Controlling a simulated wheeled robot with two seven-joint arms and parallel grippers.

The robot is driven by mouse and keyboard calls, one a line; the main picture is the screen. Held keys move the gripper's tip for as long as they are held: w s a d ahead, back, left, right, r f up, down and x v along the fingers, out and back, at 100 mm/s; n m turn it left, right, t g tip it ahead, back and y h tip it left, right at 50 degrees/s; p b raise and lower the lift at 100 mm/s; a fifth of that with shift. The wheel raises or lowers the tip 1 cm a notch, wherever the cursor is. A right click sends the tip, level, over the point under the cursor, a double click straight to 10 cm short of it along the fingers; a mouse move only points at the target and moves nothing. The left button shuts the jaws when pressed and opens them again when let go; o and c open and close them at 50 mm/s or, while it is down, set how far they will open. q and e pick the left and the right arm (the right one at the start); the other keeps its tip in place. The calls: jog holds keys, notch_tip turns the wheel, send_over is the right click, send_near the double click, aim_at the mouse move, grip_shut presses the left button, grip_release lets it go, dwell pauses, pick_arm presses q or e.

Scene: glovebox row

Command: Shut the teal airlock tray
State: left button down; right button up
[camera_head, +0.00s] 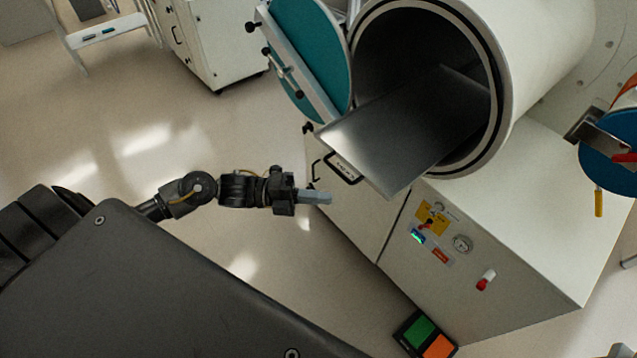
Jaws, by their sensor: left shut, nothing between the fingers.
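The airlock is a white cylinder with a dark round opening. A flat grey metal tray (395,150) sticks out of the opening towards the lower left, with a dark handle (343,168) at its front edge. The airlock's round teal door (322,50) stands swung open to the left of the opening. My left gripper (328,198) is shut and empty. In the picture it is just left of and below the tray's front edge, apart from it. My right gripper is not in view.
A white cabinet (480,270) with a gauge, switches and a red knob stands below the airlock. A blue round cover (612,165) is at the right edge. A green and orange pedal box (427,335) lies on the floor.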

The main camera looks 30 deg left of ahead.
aim_at(381, 193)
pick_arm(q)
jog(key=w+d+p, duration=0.1)
jog(key=w+d, duration=0.1)
jog(key=w+d+p, duration=0.2)
jog(key=d, duration=0.1)
jog(key=w+d+p, duration=0.1)
jog(key=w+d, duration=0.1)
jog(key=shift+w+d+p, duration=0.25)
jog(key=shift+d+p, duration=0.05)
jog(key=shift+d, duration=0.05)
